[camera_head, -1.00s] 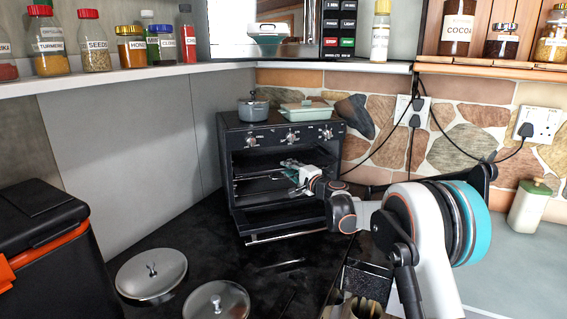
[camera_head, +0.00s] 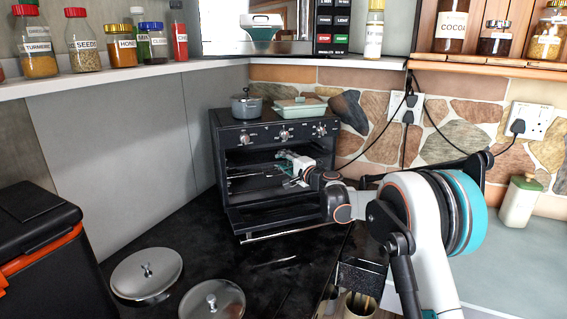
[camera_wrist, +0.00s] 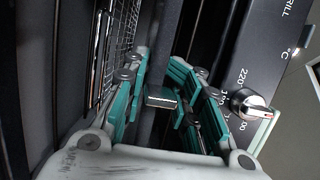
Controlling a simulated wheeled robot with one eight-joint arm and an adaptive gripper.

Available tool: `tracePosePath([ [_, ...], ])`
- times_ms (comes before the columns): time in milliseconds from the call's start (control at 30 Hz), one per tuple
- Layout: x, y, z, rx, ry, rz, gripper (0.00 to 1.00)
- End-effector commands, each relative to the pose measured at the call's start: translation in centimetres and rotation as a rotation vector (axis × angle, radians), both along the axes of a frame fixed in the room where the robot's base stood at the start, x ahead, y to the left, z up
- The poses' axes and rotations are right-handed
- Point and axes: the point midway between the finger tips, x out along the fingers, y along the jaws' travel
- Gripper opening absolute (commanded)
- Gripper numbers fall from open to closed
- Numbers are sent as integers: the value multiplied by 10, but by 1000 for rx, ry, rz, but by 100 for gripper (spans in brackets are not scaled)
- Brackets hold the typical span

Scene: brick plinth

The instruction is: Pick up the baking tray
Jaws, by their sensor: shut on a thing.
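The black toaster oven (camera_head: 232,131) stands open, with its door (camera_head: 262,221) down at the front. My gripper (camera_head: 284,161) is inside the oven mouth, in its upper part. In the wrist view my gripper (camera_wrist: 160,98) has teal-padded fingers on both sides of a small grey metal edge, which I take to be the front lip of the baking tray (camera_wrist: 161,97). The gripper is shut on it. The rest of the tray is dark or hidden in the oven, and its outline cannot be made out in the head view.
A wire rack (camera_wrist: 112,50) lies beside the fingers, and an oven knob (camera_wrist: 250,103) is close to the right finger. A grey pot (camera_head: 247,105) and a pale green dish (camera_head: 301,106) stand on the oven. Two lids (camera_head: 146,272) lie on the black counter.

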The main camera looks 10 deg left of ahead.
Motion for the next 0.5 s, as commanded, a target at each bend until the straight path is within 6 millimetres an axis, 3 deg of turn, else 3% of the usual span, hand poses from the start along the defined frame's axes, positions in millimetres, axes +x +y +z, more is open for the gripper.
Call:
tracePosePath([
  [33, -5, -4, 16, 10, -2, -5, 0],
  [500, -87, -41, 17, 11, -2, -1, 0],
])
